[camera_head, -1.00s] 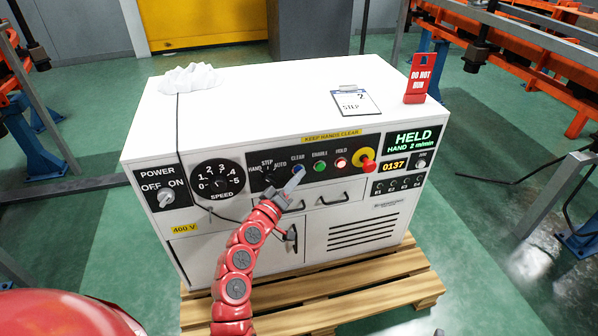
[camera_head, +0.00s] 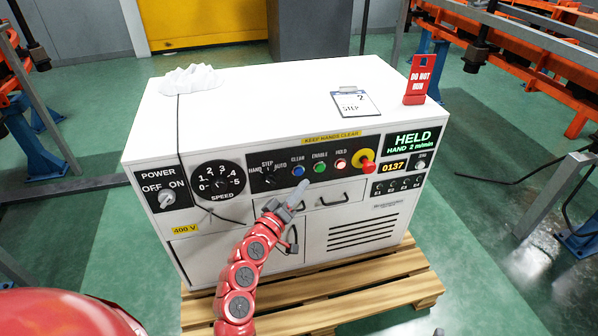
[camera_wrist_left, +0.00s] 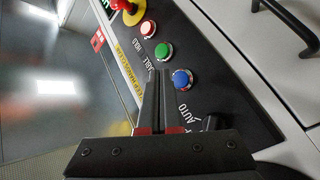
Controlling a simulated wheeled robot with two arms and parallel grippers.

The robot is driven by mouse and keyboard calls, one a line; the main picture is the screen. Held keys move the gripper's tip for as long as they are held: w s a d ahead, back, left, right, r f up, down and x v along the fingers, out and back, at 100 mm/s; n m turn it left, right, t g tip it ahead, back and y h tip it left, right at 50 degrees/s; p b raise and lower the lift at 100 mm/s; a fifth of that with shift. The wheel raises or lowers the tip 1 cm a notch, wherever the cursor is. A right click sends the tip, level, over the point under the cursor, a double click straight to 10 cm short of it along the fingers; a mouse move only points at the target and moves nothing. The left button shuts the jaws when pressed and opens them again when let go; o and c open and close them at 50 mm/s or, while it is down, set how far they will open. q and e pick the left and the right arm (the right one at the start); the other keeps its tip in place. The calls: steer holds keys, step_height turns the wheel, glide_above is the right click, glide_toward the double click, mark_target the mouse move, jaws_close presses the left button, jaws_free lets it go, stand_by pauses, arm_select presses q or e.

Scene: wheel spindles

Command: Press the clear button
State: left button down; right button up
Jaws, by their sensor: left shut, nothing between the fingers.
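The blue clear button (camera_head: 298,170) is on the black control panel of the white cabinet, under the label CLEAR. It also shows in the left wrist view (camera_wrist_left: 182,79), beside the fingertips. My left gripper (camera_head: 301,184) is shut and empty. In the head view its tips are in front of the panel, a little below and right of the blue button. My right gripper is not in view.
The green enable button (camera_head: 319,167), red hold button (camera_head: 341,163) and a red emergency stop (camera_head: 368,166) on yellow are to the right. The mode selector (camera_head: 269,179) is to the left. Drawer handles (camera_head: 333,199) stick out below. A clipboard (camera_head: 356,104) lies on top.

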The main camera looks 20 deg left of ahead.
arm_select(q)
steer(key=shift+s+d, duration=0.8)
steer(key=shift+s, duration=0.35)
